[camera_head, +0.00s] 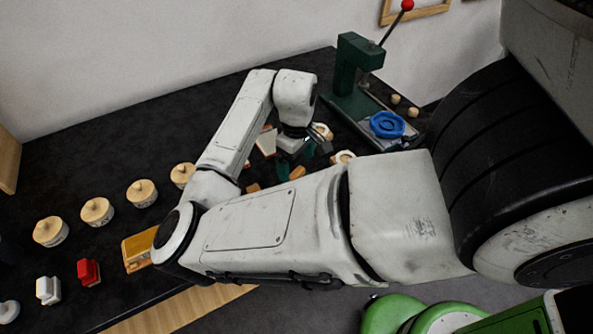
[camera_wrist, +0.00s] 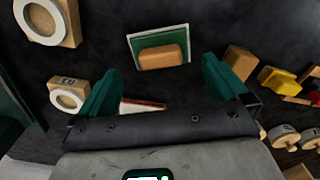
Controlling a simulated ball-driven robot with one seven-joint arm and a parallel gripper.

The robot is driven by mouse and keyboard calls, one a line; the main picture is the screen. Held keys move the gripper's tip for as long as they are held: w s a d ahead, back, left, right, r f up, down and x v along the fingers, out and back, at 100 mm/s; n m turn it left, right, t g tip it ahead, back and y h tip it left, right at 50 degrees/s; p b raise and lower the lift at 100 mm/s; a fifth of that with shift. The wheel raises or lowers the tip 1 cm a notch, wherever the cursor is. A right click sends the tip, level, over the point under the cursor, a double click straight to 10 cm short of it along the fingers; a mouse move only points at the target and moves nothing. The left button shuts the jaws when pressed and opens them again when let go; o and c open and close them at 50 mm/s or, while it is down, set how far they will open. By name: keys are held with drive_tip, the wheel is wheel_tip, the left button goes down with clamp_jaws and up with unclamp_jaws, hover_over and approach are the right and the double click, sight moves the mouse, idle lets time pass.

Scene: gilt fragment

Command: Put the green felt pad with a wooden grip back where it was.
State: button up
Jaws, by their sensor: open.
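The green felt pad with its wooden grip (camera_wrist: 160,56) lies flat on the dark tabletop in the wrist view, grip upward, with a pale edge round the green. My gripper (camera_wrist: 161,82) is open, its two green fingers spread wide to either side below the pad in the picture. Nothing is held between them, and the pad looks just beyond the fingertips. In the head view my gripper (camera_head: 296,160) hangs low over the table. I cannot make out the pad surely there; my arm and gripper cover much of that spot.
Wooden blocks with white rings (camera_wrist: 66,98) stand left of the gripper in the wrist view; a wooden block (camera_wrist: 240,61) and yellow piece (camera_wrist: 278,81) stand right. A green press (camera_head: 352,75) with a blue dish (camera_head: 387,124) stands behind. Round wooden pots (camera_head: 97,211) line the left.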

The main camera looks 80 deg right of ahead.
sight(297, 172)
wheel_tip(297, 172, up, 7)
idle(0.3)
drive_tip(key=shift+s+f, duration=0.1)
idle(0.5)
